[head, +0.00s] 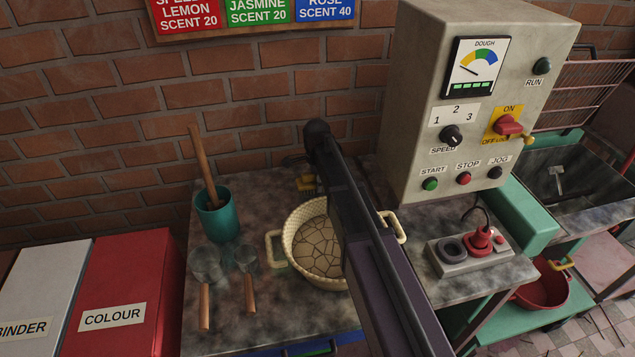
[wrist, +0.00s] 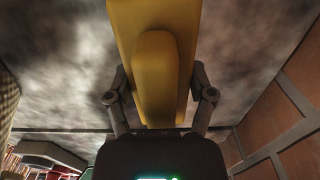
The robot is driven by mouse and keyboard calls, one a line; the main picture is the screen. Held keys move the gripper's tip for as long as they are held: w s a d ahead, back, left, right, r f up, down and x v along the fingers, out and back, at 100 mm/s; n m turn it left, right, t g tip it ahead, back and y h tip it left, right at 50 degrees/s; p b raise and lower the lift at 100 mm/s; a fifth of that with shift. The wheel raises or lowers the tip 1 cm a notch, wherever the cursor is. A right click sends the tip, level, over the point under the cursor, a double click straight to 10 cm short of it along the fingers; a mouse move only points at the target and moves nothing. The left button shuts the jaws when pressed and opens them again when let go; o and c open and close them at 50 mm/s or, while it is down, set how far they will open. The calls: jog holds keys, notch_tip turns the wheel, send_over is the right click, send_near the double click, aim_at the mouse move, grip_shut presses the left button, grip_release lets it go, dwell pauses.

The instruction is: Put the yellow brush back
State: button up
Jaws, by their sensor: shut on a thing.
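The yellow brush (wrist: 150,25) fills the upper middle of the wrist view. My gripper (wrist: 158,80) is shut on it, with one finger on each side of its yellow body. The mottled grey worktop shows behind the brush; I cannot tell whether the two touch. My dark arm hides much of that spot. The bristles are not clearly visible.
A cream woven basin (head: 292,232) with cracked contents stands on the worktop (head: 270,318). A teal pot (head: 216,222) with a wooden stick and two wooden-handled scoops (head: 205,290) are to the left. A grey control box (head: 476,90) stands to the right.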

jog(key=o, duration=1)
jog(key=shift+c, duration=0.2)
jog(key=shift+r, duration=0.1)
notch_tip(320, 180, up, 12)
jog(key=p, duration=1.2)
jog(key=s+d+n, duration=0.7)
jog(key=s+d, duration=0.1)
jog(key=s, duration=0.3)
jog(key=s+d+n, duration=0.7)
jog(key=s+n, duration=0.1)
jog(key=s, duration=0.3)
jog(key=shift+s+d+n, duration=0.3)
jog(key=shift+s+d, duration=0.05)
jog(key=shift+d, duration=0.05)
